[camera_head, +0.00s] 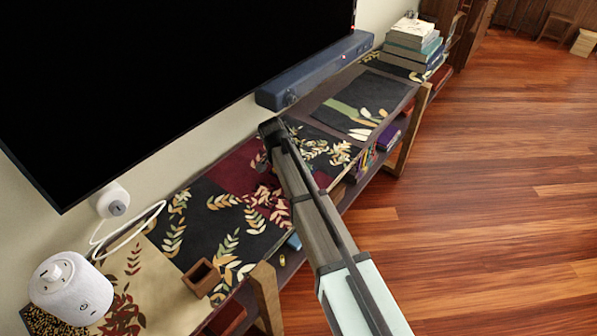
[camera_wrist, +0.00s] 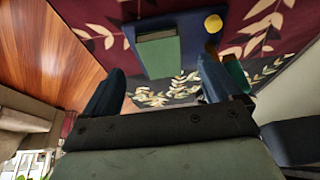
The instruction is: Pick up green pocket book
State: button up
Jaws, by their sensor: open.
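A small green book (camera_wrist: 160,55) shows in the wrist view, beyond and between my fingertips. It lies on a flat dark blue item (camera_wrist: 192,37) with a yellow round spot. My gripper (camera_wrist: 160,68) is open, with one finger on each side of the green book's line and nothing visibly held. I cannot tell the exact gap to the book. In the head view my arm reaches over the patterned console, with my gripper (camera_head: 272,130) near the soundbar. I cannot make out the green book there; my arm covers part of that area.
A teal item (camera_wrist: 235,76) shows beside the right finger in the wrist view.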

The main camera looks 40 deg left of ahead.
jog(key=shift+x, duration=2.75)
jog(key=shift+r, duration=0.1)
jog(key=c, duration=1.2)
jog(key=shift+o, duration=0.2)
jog(key=shift+r, duration=0.1)
